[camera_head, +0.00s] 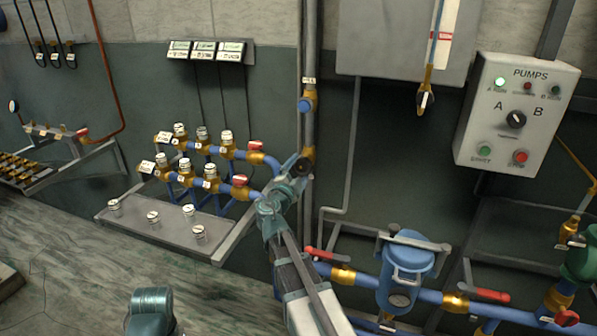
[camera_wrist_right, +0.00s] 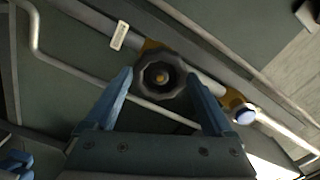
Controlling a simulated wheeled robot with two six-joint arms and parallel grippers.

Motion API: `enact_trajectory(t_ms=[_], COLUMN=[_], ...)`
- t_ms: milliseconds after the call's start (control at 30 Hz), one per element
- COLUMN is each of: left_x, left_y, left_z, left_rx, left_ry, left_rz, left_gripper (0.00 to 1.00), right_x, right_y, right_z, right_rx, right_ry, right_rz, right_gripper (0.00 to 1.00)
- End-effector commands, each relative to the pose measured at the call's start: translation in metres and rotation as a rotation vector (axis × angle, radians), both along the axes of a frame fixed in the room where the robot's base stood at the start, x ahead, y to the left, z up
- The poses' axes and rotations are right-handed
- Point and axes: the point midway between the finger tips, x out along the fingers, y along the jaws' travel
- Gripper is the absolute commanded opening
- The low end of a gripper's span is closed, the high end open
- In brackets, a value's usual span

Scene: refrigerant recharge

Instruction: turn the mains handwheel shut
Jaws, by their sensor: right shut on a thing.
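The mains handwheel (camera_head: 307,167), a small dark wheel, sits on a brass valve on the vertical grey pipe in the head view. In the right wrist view the handwheel (camera_wrist_right: 161,79) is black and scalloped with a brass centre, and lies between the fingertips. My right gripper (camera_head: 297,168) has reached up to it, and its two blue fingers (camera_wrist_right: 158,76) are shut on the wheel from both sides. The wheel's turned position cannot be told.
A blue-capped fitting (camera_head: 306,105) is on the same pipe above the wheel. Left of my arm is a blue-and-brass valve manifold (camera_head: 205,165) over a grey shelf (camera_head: 172,226). A blue strainer (camera_head: 405,270) and red-levered pipes stand lower right. A pump box (camera_head: 515,115) hangs at right.

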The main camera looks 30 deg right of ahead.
Motion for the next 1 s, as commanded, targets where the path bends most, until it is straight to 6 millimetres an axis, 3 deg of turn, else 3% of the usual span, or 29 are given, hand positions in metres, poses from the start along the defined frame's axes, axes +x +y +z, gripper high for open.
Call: enact_trajectory(t_ms=[33,100,467,1000], left_x=[0.0,0.0,0.0,0.0], left_y=[0.0,0.0,0.0,0.0], left_z=[-0.001,-0.001,0.0,0.0], left_rx=[0.0,0.0,0.0,0.0], left_ry=[0.0,0.0,0.0,0.0], left_rz=[0.0,0.0,0.0,0.0], left_gripper=[0.0,0.0,0.0,0.0], right_x=[-0.002,-0.002,-0.004,-0.043], right_y=[0.002,0.002,0.004,0.048], right_z=[-0.001,-0.001,0.0,0.0], right_rx=[0.005,0.004,0.0,-0.001], right_ry=[0.0,0.0,0.002,0.003], right_rz=[0.003,0.002,0.0,0.002], right_gripper=[0.89,1.0,1.0,1.0])
